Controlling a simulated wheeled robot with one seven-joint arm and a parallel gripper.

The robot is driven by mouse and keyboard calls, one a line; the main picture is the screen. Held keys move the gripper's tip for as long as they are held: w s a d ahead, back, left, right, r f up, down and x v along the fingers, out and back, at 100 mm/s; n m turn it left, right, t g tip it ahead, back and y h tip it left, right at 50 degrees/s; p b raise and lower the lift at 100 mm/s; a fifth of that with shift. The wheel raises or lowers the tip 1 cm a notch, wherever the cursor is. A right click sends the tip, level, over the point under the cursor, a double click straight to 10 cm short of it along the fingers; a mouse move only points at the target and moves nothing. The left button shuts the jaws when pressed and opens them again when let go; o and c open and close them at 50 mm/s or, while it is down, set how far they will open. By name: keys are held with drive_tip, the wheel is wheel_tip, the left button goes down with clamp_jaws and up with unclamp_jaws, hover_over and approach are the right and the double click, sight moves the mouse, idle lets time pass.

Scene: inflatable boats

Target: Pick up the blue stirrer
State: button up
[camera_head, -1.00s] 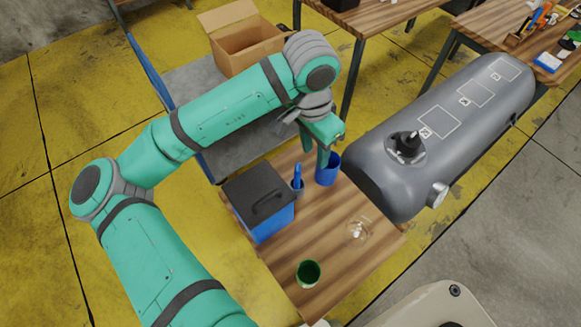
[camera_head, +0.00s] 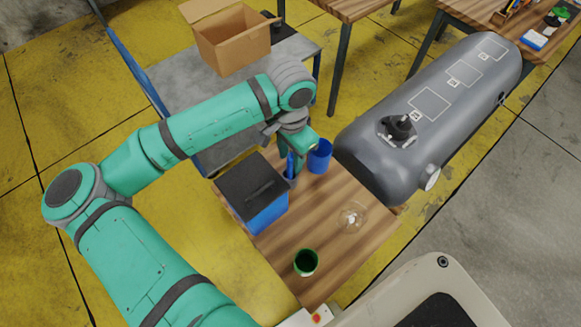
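The blue stirrer (camera_head: 291,164) stands upright in a small dark holder (camera_head: 291,183) on the small wooden table (camera_head: 330,235), beside the blue box with the black lid. My gripper (camera_head: 295,158) points down at the stirrer's upper part, with a teal finger close along its right side. The fingers partly hide the stirrer. I cannot tell whether they touch it or are closed on it.
A blue cup (camera_head: 320,157) stands just right of my gripper. The blue box (camera_head: 265,215) with black lid is close on the left. A clear glass item (camera_head: 352,217) and a green cup (camera_head: 306,262) stand nearer. A grey tank (camera_head: 430,115) is at the right.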

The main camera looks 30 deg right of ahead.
sight(290, 169)
drive_tip(key=shift+w+a+f, duration=0.1)
drive_tip(key=shift+f, duration=1.1)
clamp_jaws()
drive_tip(key=shift+r, duration=0.1)
